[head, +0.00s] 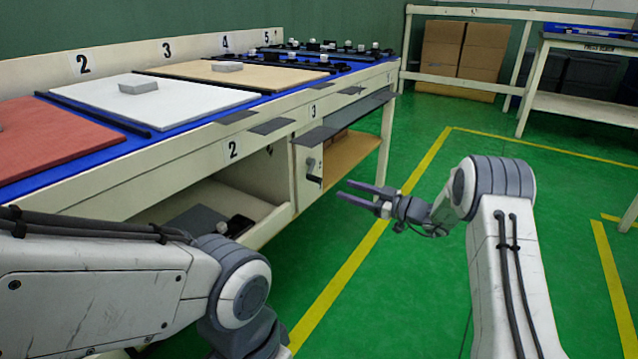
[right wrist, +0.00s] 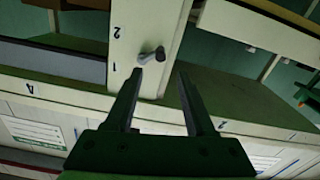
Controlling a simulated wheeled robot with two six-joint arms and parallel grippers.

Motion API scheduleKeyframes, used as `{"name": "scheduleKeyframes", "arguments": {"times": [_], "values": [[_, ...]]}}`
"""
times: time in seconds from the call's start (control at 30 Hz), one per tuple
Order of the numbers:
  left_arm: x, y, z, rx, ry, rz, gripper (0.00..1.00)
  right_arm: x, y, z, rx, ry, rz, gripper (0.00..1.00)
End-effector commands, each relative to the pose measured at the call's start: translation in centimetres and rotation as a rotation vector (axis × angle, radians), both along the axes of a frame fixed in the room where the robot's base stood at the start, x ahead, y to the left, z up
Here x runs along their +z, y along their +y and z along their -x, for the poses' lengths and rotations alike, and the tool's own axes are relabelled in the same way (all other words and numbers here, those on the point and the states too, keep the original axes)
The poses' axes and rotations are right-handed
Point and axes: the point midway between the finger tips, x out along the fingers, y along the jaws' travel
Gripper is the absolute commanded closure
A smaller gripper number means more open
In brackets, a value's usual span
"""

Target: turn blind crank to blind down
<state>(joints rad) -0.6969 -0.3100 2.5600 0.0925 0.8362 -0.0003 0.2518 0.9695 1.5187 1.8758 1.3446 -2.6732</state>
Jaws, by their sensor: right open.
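The blind crank (head: 313,178) is a small dark handle on a pale hub, on the white upright panel (head: 301,187) under the bench's front edge. In the right wrist view the crank (right wrist: 150,56) shows just beyond my fingertips, near the panel's lower part. My right gripper (head: 345,190) is open and empty, to the right of the crank in the head view. In the right wrist view its two fingers (right wrist: 160,74) point toward the crank, apart from each other, and nothing is between them. My left gripper is out of sight; only its arm shows.
The long bench (head: 180,150) carries a red board (head: 50,140), a white board (head: 150,105) and a tan board (head: 225,75). Grey flaps (head: 272,126) jut from its front edge. Open shelves lie either side of the panel. Green floor (head: 400,270) is clear.

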Motion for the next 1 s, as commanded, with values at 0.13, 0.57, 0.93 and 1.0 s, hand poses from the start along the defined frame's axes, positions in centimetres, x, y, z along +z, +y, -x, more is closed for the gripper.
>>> {"name": "scheduleKeyframes", "arguments": {"times": [0.13,0.57,0.93,1.0], "values": [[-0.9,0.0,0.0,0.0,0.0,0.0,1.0,-0.2,1.6,-1.0,0.004,-0.004,-0.002,0.45],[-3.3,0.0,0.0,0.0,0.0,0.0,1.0,-0.3,7.4,-5.3,0.003,0.0,0.0,0.45],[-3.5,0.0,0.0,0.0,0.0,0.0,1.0,0.0,8.3,-6.0,0.001,0.002,-0.001,0.45],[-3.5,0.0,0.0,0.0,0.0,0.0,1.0,0.0,8.3,-6.0,0.001,0.002,-0.001,0.45]]}}
